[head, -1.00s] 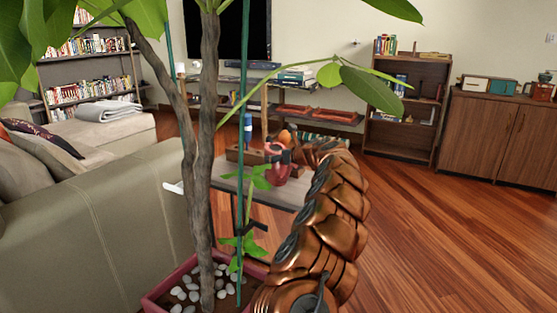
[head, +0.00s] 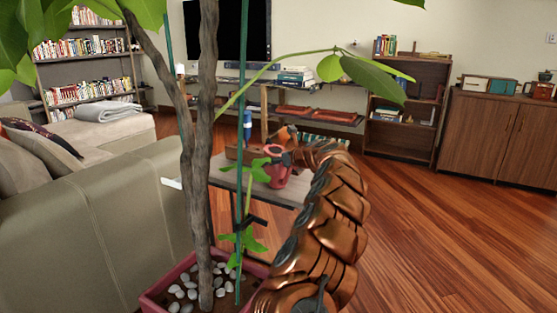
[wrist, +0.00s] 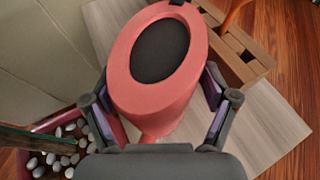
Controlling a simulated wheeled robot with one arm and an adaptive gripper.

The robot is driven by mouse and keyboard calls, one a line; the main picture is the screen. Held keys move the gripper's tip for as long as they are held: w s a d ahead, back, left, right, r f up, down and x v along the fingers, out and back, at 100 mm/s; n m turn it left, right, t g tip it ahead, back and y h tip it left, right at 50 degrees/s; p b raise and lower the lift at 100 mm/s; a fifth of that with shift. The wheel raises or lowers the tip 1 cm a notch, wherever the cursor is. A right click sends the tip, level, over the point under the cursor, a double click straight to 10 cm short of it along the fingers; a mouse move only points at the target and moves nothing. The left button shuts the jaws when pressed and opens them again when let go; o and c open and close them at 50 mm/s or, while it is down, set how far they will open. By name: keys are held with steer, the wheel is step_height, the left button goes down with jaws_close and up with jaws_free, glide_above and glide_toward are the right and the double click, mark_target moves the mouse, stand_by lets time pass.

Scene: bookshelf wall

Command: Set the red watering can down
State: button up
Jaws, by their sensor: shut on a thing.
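The red watering can (head: 277,176) is at the coffee table (head: 232,183) in the head view, partly behind plant leaves. In the wrist view the can (wrist: 146,97) fills the middle, its dark oval top facing the camera. My gripper (wrist: 155,84) has one finger on each side of the can's body and is shut on it. The light wood tabletop (wrist: 262,128) lies beneath the can. The can's underside is hidden, so I cannot tell whether it touches the table.
A wooden box with compartments (wrist: 238,53) stands close beside the can on the table. A potted plant with white pebbles (head: 185,291) stands in front, its trunk and leaves blocking part of the view. A sofa (head: 100,215) is at the left. The floor at right is clear.

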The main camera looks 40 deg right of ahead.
steer(key=shift+f, duration=0.3)
steer(key=o, duration=1.1)
steer(key=shift+s, duration=0.15)
steer(key=v, duration=0.7)
steer(key=shift+s, duration=0.1)
